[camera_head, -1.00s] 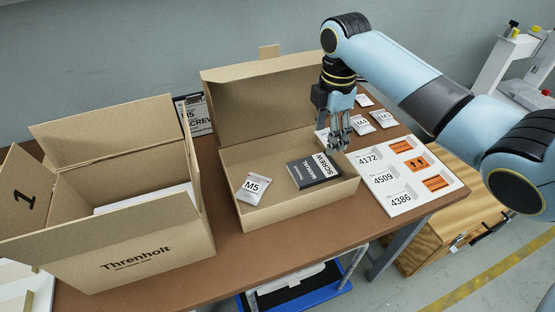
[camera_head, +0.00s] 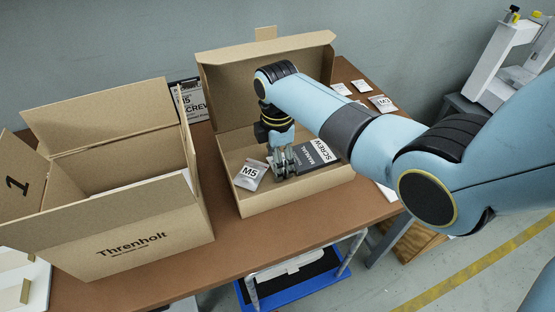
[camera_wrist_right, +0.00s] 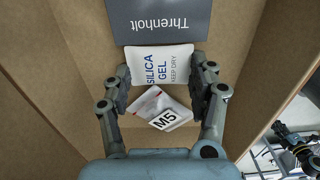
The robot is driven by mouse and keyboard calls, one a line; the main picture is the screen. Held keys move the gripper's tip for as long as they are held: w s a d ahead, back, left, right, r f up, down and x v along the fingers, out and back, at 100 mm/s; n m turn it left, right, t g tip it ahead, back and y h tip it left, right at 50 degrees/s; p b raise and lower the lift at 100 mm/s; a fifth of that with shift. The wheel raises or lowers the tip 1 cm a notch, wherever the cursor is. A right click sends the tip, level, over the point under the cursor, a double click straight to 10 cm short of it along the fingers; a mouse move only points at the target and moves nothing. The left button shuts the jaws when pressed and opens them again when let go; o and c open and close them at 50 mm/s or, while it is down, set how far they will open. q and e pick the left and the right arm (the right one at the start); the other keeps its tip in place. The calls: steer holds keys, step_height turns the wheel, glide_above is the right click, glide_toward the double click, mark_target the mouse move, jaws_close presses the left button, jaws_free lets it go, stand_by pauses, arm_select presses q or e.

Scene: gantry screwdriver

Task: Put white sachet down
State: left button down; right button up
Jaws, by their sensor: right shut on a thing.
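The white sachet (camera_wrist_right: 158,66), printed SILICA GEL KEEP DRY, is between the fingertips of my right gripper (camera_wrist_right: 162,82) in the wrist view. The right gripper (camera_head: 283,160) is inside the open shallow carton (camera_head: 290,194), low over its floor. The gripper is shut on the sachet. In the head view the fingers and arm hide the sachet, and I cannot tell whether it touches the floor. A dark mechanical part at the right edge of the wrist view may be my left gripper (camera_wrist_right: 297,146); its jaws are unclear.
An M5 sachet (camera_head: 250,174) lies left of the gripper in the shallow carton. A dark screw manual box (camera_head: 315,153) lies to its right. The tall Threnholt carton (camera_head: 135,238) stands open at left. Several small packets, one an M3 packet (camera_head: 382,103), lie on the table behind.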

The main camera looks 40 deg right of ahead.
steer(key=o, duration=0.9)
steer(key=shift+f, duration=0.1)
steer(key=shift+o, duration=0.2)
step_height(320, 180, up, 12)
steer(key=p, duration=0.2)
steer(key=shift+r, duration=0.2)
